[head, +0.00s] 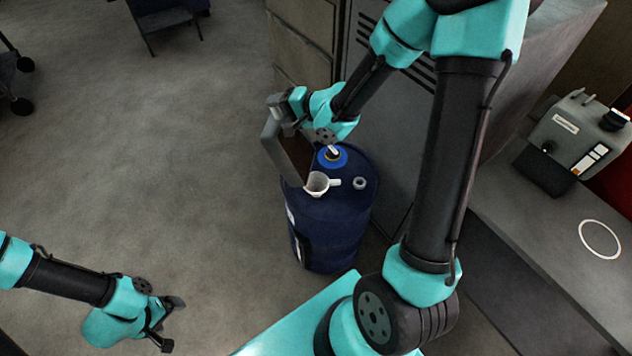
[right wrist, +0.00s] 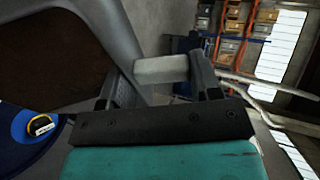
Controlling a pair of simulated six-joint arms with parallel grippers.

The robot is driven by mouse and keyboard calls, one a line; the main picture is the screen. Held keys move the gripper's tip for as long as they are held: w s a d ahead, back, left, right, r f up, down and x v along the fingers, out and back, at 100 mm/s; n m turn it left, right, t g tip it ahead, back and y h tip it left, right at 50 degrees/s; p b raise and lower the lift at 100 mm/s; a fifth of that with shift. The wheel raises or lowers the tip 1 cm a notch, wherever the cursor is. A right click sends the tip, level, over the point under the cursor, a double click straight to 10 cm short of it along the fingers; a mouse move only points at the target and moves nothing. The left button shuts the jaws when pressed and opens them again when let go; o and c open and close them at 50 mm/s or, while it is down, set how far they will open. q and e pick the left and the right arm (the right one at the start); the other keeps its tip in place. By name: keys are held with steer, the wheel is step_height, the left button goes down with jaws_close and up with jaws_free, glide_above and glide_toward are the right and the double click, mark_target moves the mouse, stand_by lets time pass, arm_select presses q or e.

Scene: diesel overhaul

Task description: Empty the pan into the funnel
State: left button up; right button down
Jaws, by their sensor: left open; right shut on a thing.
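The grey pan (head: 280,158) is tilted steeply on edge at the drum's upper left side in the head view. My right gripper (head: 284,110) is shut on its handle. In the right wrist view the pale handle (right wrist: 160,69) lies between the fingers, and the pan's dark brown inside (right wrist: 60,55) shows; whether liquid is in it, I cannot tell. A blue round piece (head: 340,164), seemingly the funnel, sits on the drum top beside the pan, with a yellow, black and white item in it. My left gripper (head: 170,325) is open and empty at lower left.
The dark blue drum (head: 335,235) stands on the floor, with a white cup (head: 317,184) and a small ring (head: 360,183) on top. A grey cabinet (head: 375,130) is close behind. A bench with a grey-green machine (head: 575,135) is at right. Floor left of the drum is clear.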

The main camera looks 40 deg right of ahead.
steer(key=shift+d, duration=0.1)
steer(key=shift+s+d+r+t+y, duration=0.35)
steer(key=shift+s+d+t, duration=0.15)
steer(key=shift+s+d, duration=0.2)
steer(key=shift+s, duration=0.1)
steer(key=shift+s+d+r+t+y, duration=0.15)
steer(key=shift+s+d+t+y, duration=0.15)
steer(key=shift+s+d, duration=0.2)
stand_by(0.6)
steer(key=shift+s+d+r+t, duration=0.1)
steer(key=shift+s+d+t, duration=0.2)
steer(key=shift+s+d, duration=0.25)
steer(key=shift+s, duration=0.1)
